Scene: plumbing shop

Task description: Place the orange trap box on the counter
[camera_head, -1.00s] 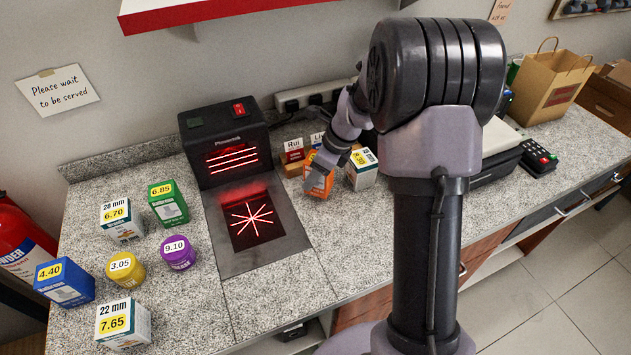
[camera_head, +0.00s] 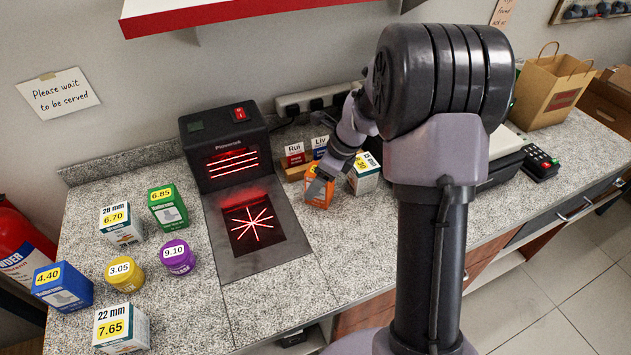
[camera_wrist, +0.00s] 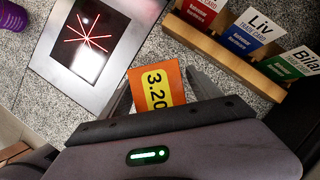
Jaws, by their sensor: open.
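The orange trap box (camera_head: 319,190) stands on the granite counter (camera_head: 275,277), just right of the scanner plate. Its orange top with a yellow "3.20" label faces up in the wrist view (camera_wrist: 174,76). My gripper (camera_wrist: 160,88) is open, with one finger on each side of the box; I cannot tell whether either finger touches it. In the head view my gripper (camera_head: 328,172) comes down from the upper right and hides part of the box.
The black scanner (camera_head: 222,145) and its plate (camera_head: 270,262) lie left of the box. A wooden card holder (camera_head: 295,173) is behind it, and a white-green box (camera_head: 364,178) stands close right. Several priced boxes and tubs occupy the left counter. The front counter is clear.

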